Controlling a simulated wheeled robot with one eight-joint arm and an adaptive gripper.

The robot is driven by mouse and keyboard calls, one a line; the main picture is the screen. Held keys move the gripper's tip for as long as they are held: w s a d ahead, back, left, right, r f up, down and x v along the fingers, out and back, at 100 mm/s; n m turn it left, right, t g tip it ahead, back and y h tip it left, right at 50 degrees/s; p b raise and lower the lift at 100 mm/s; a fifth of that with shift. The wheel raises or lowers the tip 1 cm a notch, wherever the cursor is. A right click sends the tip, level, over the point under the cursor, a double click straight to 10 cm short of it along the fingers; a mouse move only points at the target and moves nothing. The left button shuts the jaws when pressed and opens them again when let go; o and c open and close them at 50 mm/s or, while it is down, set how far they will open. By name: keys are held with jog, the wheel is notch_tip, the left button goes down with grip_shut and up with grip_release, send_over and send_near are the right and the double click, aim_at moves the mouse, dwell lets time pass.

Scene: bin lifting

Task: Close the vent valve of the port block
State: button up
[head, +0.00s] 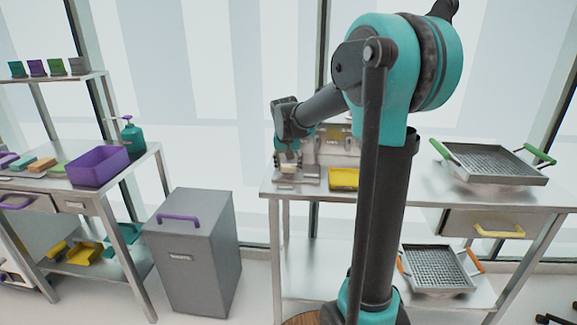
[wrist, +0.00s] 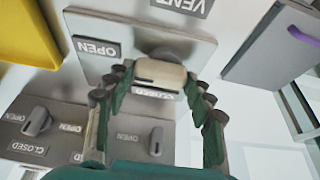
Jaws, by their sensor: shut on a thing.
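The port block (head: 298,175) stands on the steel bench, partly behind my gripper (head: 289,146). In the wrist view, the vent valve's plate (wrist: 210,50) carries VENT, OPEN and CLOSED labels. The cream vent handle (wrist: 160,75) extends from its dark round pivot (wrist: 178,52) toward the CLOSED label (wrist: 152,91), partly covering it. My gripper's green fingers (wrist: 158,84) are shut on this handle, one on each side. The OPEN label (wrist: 97,47) is uncovered at the left of the plate.
Two grey valve levers, one left (wrist: 37,121) and one nearer the middle (wrist: 155,141), sit on a neighbouring plate close to my fingers. A yellow bin (head: 343,179) stands right of the block. A mesh tray (head: 490,165) lies farther right on the bench.

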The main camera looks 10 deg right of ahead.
jog(key=shift+c, duration=1.4)
jog(key=n, duration=0.1)
jog(key=n+y, duration=0.1)
jog(key=n, duration=0.2)
jog(key=shift+w+d+n+y, duration=0.1)
jog(key=shift+d+n+y, duration=0.15)
jog(key=shift+n+y, duration=0.15)
jog(key=n+y, duration=0.1)
jog(key=n, duration=0.2)
jog(key=shift+w+n+y, duration=0.1)
jog(key=shift+n+y, duration=0.2)
jog(key=n, duration=0.2)
jog(key=n+g+y, duration=0.1)
jog(key=n, duration=0.2)
jog(key=shift+w+g+y, duration=0.2)
jog(key=shift+g+y, duration=0.1)
jog(key=shift+n+g, duration=0.7)
jog(key=shift+n, duration=1.6)
